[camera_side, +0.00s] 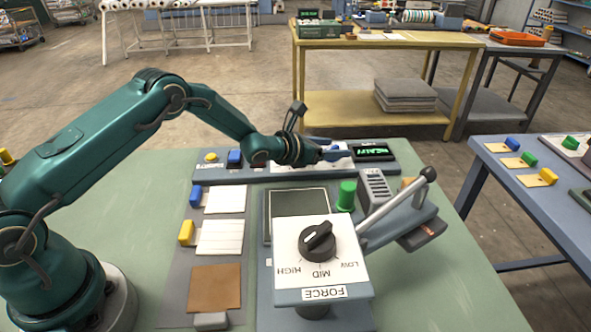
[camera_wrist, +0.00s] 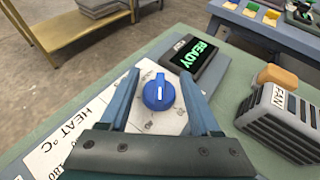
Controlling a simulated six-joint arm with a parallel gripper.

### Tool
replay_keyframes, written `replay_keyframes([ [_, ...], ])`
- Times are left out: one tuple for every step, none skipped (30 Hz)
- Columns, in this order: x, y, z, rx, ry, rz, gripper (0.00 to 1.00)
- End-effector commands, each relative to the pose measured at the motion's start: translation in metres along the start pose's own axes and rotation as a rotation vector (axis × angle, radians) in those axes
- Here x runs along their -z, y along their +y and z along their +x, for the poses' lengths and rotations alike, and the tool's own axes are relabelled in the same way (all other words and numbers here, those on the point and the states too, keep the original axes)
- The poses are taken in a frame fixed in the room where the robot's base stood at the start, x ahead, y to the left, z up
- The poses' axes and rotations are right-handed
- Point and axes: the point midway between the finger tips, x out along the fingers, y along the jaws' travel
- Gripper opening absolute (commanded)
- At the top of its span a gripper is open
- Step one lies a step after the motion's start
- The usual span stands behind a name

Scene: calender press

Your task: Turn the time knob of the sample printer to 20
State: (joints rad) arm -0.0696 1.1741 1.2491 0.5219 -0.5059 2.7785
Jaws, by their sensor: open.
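A blue round knob (camera_wrist: 158,93) with a white pointer line sits on a white dial plate in the wrist view. The line points roughly toward the top of that picture. The marks around this knob are too small or hidden to read, and no time label shows. My gripper (camera_wrist: 160,72) is open, with one finger on each side of the knob and gaps on both sides. In the side view my gripper (camera_side: 335,154) is over the rear panel (camera_side: 262,176) and hides most of this dial.
A display (camera_wrist: 198,60) reading READY stands behind the knob, and a vented FAN box (camera_wrist: 285,120) is at right. A HEAT °C scale (camera_wrist: 88,120) lies at left. The black FORCE knob (camera_side: 317,242) and a lever (camera_side: 395,205) stand nearer the side camera.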

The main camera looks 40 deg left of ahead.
Motion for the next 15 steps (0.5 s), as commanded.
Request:
replay_keyframes([
  [0.0002,-0.0002,0.0009,0.000,0.001,0.000,0.64],
  [0.0002,-0.0002,0.0011,0.000,0.001,0.000,0.64],
  [0.0002,-0.0002,0.0013,0.000,0.001,0.000,0.64],
  [0.0001,-0.0002,0.0014,0.000,0.001,0.000,0.64],
  [0.0002,-0.0002,0.0014,0.000,0.001,0.000,0.64],
  [0.0002,-0.0001,0.0014,0.000,0.001,0.000,0.64],
  [0.0002,-0.0001,0.0013,0.000,0.001,0.000,0.64],
  [0.0002,-0.0001,0.0013,0.000,0.001,0.000,0.64],
  [0.0002,-0.0001,0.0013,0.000,0.001,0.000,0.64],
  [0.0002,-0.0001,0.0013,0.000,0.001,0.000,0.56],
  [0.0002,-0.0001,0.0013,0.000,0.001,0.000,0.45],
  [0.0002,-0.0001,0.0012,0.000,0.001,0.000,0.29],
  [0.0002,-0.0001,0.0012,0.000,0.001,0.000,0.18],
  [0.0002,-0.0001,0.0012,0.000,0.001,0.000,0.06],
  [0.0002,-0.0001,0.0012,0.000,0.001,0.000,0.00],
])
